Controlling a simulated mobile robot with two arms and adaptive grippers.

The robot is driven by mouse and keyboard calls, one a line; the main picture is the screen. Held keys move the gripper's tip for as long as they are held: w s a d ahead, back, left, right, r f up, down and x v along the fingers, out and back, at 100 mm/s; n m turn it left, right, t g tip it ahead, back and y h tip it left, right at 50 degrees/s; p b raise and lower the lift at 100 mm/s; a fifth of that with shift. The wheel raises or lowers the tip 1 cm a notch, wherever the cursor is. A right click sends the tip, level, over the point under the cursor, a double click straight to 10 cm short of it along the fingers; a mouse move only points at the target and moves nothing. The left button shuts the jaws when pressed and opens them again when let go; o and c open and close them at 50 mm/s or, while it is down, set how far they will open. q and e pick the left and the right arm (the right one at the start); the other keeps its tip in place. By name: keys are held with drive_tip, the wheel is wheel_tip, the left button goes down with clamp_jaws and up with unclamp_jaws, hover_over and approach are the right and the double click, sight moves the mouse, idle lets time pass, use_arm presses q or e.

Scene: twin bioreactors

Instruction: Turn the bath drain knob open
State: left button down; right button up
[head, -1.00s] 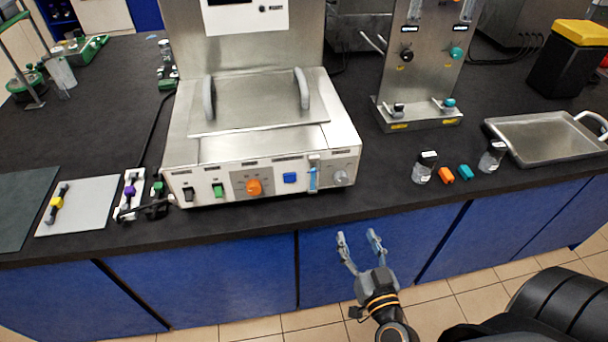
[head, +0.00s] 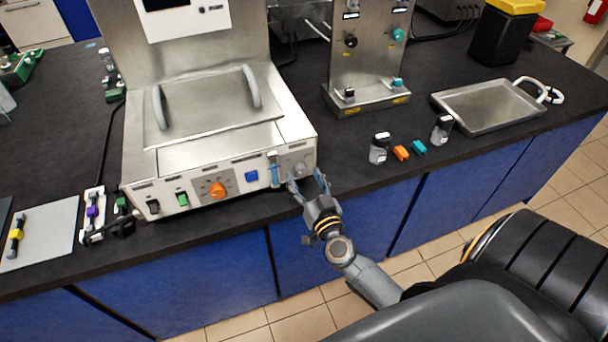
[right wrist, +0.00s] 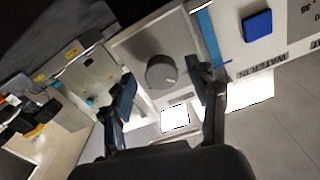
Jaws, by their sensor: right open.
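The water bath (head: 205,140) is a steel and white unit with a lid and a front panel of controls. The grey drain knob (head: 300,168) is at the right end of that panel, partly behind my gripper's fingers. In the right wrist view the round knob (right wrist: 162,73) shows between and beyond the fingertips. My right gripper (head: 306,182) is open in front of the knob, one finger on either side in the picture. I cannot tell whether the fingers touch it. My left gripper is not in view.
A blue-and-white sight tube (head: 274,170) is just left of the knob, then a blue switch (head: 252,176) and an orange knob (head: 218,190). Small bottles (head: 378,150) and a steel tray (head: 490,106) are on the counter to the right.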

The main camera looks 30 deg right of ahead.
drive_tip(key=shift+w, duration=0.4)
drive_tip(key=shift+c, duration=0.3)
drive_tip(key=c, duration=1.1)
